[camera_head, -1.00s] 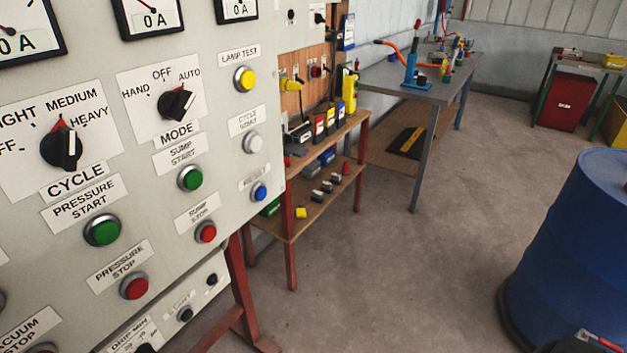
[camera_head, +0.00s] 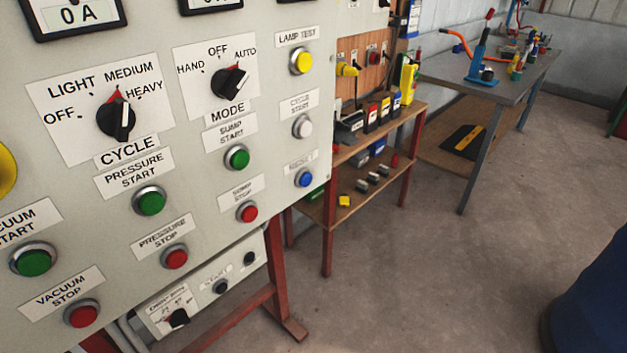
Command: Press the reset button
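The blue reset button (camera_head: 304,178) sits at the lower right of the grey control panel (camera_head: 270,130), under a small label (camera_head: 301,160) whose text is blurred. It is below the white cycle start button (camera_head: 302,126) and right of the red sump stop button (camera_head: 247,212). Nothing covers the blue button. Neither of my grippers is in the head view.
The panel also carries a yellow lamp test button (camera_head: 302,61), a mode knob (camera_head: 231,81) and a cycle knob (camera_head: 116,118). A wooden shelf (camera_head: 345,208) stands right of the panel. A blue barrel (camera_head: 595,300) is at lower right. Open floor lies between.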

